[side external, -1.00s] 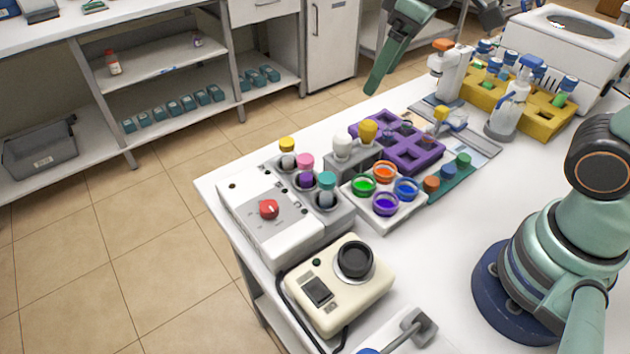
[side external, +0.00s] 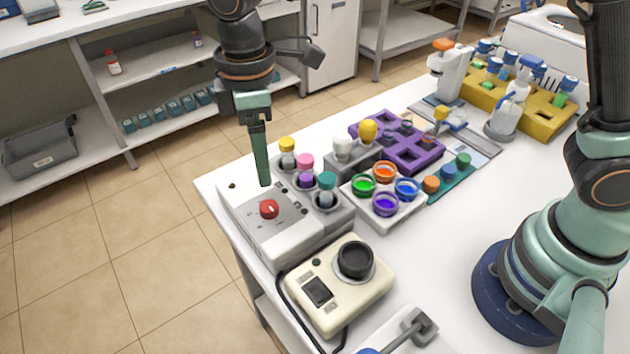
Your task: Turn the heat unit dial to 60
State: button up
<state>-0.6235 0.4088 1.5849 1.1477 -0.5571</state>
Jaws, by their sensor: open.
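The heat unit (side external: 290,242) is a white box with a grey panel at the left front corner of the bench. Its red dial (side external: 269,209) sits on the panel, with a pale pointer mark; the scale around it is too small to read. My gripper (side external: 263,180) is open and points down over the back of the heat unit. Its green finger ends a little behind and above the dial, apart from it. The second finger is not clearly visible, apparently lined up behind the first. Nothing is held.
Capped vials (side external: 305,170) stand in the grey block right beside the dial panel. A cream device with a black knob (side external: 355,258) stands in front. A tray of coloured cups (side external: 384,217) and a purple rack (side external: 425,160) lie to the right. Floor is open at left.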

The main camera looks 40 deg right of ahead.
aim_at(268, 206)
notch_tip(268, 206, down, 10)
jog(key=shift+f, duration=0.1)
dwell(0.4)
grip_shut()
